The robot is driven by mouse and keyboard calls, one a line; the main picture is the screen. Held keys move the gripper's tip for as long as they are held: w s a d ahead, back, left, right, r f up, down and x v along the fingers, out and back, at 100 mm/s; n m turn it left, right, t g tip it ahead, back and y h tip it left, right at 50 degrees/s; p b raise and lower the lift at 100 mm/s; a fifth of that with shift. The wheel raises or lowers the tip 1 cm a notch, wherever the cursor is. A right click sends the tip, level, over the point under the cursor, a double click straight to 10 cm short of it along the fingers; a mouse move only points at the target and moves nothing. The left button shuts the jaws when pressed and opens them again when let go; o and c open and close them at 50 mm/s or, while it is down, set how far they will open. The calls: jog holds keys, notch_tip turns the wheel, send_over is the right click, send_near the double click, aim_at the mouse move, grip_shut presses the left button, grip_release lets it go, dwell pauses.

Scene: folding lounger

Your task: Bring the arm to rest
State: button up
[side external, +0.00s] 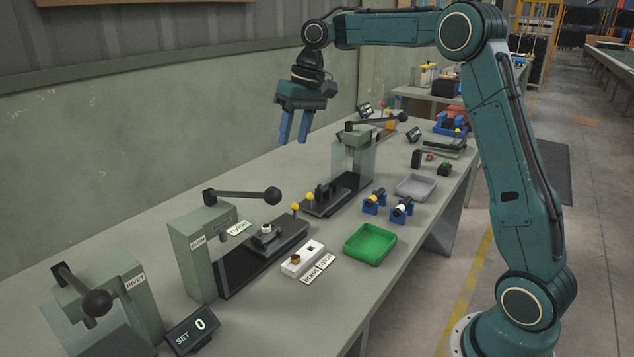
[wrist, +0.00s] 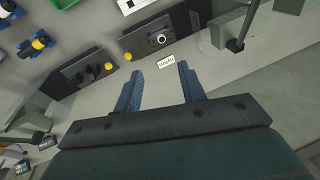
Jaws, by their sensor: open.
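My gripper (side external: 293,127) hangs from my raised teal arm above the back part of the long grey bench (side external: 265,187). Its two blue fingers point down and stand apart, with nothing between them. In the wrist view, my gripper (wrist: 160,78) also shows open and empty over bare bench. The fingers are well above the bench and touch nothing.
Lever presses stand along the bench: the near one (side external: 188,255), the far one (side external: 350,160) and one marked RIVET (side external: 128,285). A green tray (side external: 370,244), a grey tray (side external: 416,187) and blue holders (side external: 374,202) lie toward the front edge. A wall (side external: 130,130) runs behind.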

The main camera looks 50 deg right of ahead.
jog(key=s+a+r+t, duration=0.15)
jog(key=s+a, duration=0.25)
jog(key=s, duration=0.4)
jog(key=s+a+r+t, duration=0.1)
jog(key=s+a+r, duration=0.25)
jog(key=s, duration=0.35)
jog(key=s+f+n+h, duration=0.1)
jog(key=s+f, duration=0.2)
jog(key=s, duration=0.5)
jog(key=s+a+f+t+h, duration=0.1)
jog(key=s+f, duration=0.3)
jog(key=s, duration=0.5)
jog(key=shift+n, duration=0.4)
